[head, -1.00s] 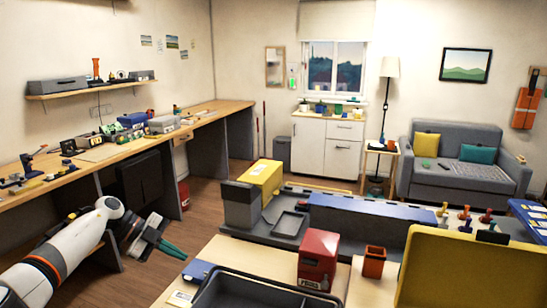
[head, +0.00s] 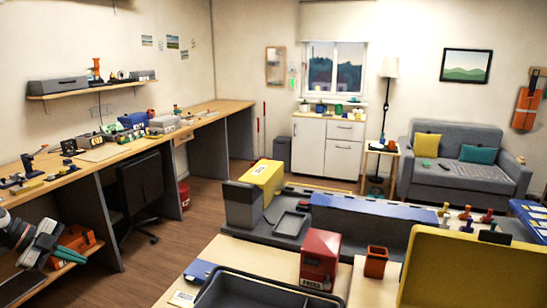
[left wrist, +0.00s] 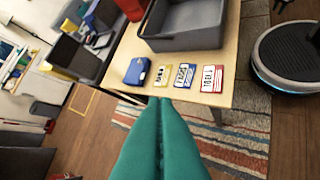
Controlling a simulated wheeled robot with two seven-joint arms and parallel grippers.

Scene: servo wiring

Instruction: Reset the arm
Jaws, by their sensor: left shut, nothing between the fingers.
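My left gripper (head: 42,251) is at the lower left of the head view, low in front of the long workbench and clear of the table at the front. Its green fingers are shut with nothing between them. In the left wrist view the closed green fingers (left wrist: 161,135) fill the lower middle, over the floor and rug. Most of my left arm is out of the head view. My right gripper is not in view.
A long wooden workbench (head: 75,172) runs along the left wall with tools on top. The front table holds a dark bin (head: 255,290), a red box (head: 320,258) and an orange cup (head: 375,262). Cards (left wrist: 184,76) lie beside the bin. Open floor (head: 175,240) lies between.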

